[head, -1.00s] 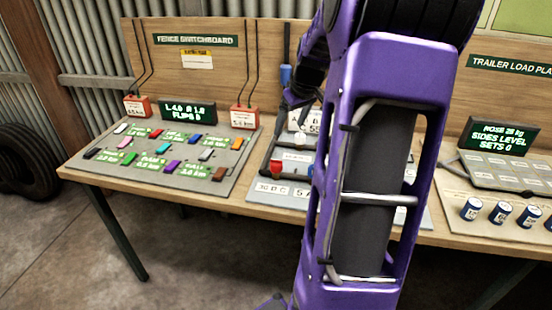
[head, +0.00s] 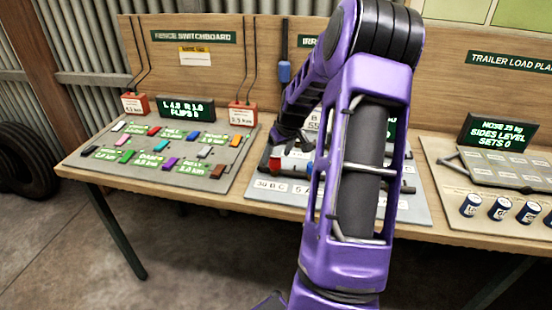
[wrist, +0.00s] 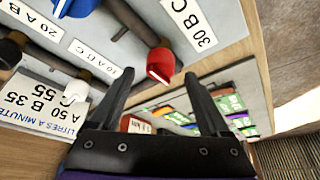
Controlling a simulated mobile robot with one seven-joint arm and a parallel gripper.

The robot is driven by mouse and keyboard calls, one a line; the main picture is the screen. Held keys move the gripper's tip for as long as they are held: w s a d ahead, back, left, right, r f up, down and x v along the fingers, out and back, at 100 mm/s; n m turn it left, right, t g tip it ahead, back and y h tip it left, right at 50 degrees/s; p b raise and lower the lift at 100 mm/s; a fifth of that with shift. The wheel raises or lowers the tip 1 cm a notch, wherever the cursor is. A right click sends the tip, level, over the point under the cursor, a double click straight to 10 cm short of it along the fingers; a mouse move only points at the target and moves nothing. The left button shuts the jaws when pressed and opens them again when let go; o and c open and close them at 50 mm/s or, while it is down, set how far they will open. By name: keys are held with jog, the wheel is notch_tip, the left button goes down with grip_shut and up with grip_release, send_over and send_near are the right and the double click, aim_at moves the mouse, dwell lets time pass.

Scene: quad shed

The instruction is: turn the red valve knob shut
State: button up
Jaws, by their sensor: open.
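The red valve knob (wrist: 160,63) sits at the end of a dark pipe on the valve board, beside a label reading 30 B C. In the wrist view it lies just beyond and between my fingertips; I cannot tell whether they touch it. My gripper (wrist: 156,76) is open, with one finger on each side of the knob's line and nothing held. In the head view the red knob (head: 274,166) shows at the left of the board, and my gripper (head: 287,137) is close above it. My arm hides much of the board.
The fence switchboard panel (head: 165,155) lies left, the trailer load panel (head: 490,180) right.

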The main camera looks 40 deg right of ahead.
jog(key=shift+x, duration=1.15)
grip_shut()
